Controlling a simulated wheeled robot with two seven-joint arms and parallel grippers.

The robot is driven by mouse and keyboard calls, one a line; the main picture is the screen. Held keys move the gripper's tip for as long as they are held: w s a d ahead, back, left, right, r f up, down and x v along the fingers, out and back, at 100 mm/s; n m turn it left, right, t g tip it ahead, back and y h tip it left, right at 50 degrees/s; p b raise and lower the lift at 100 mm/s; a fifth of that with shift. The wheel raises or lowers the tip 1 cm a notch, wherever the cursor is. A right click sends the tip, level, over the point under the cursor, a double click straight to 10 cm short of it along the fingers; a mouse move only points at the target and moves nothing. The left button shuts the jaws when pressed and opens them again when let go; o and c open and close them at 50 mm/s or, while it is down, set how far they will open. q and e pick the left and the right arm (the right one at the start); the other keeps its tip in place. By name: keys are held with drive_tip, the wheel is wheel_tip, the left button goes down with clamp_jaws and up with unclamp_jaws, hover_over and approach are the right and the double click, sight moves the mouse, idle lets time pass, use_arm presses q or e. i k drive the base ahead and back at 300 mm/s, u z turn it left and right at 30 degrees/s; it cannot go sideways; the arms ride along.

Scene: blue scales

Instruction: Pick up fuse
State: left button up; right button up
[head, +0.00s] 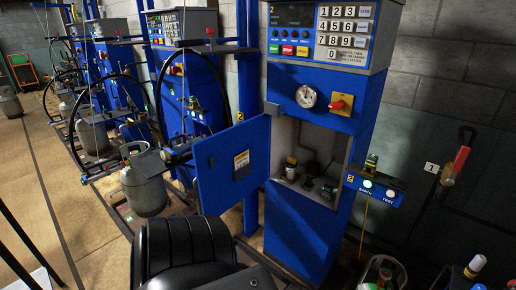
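The blue scale cabinet (306,225) stands in the middle right, with its blue door (232,163) swung open to the left. Inside its grey recess (318,150) are several small parts: a dark one with a yellow top (291,165), a black block (308,183) and a dark part with a bit of green (327,191). I cannot tell which of these, if any, is the fuse. Neither of my grippers can be made out. A black ribbed shape at the bottom centre covers part of the floor.
A keypad panel (343,33), a gauge (306,96) and a red-yellow switch (341,104) sit above the recess. A small button box (376,187) stands to the right. A grey gas cylinder (143,190) and more blue scales are at the left.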

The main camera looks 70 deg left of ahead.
sight(328, 189)
drive_tip(key=u, duration=1.2)
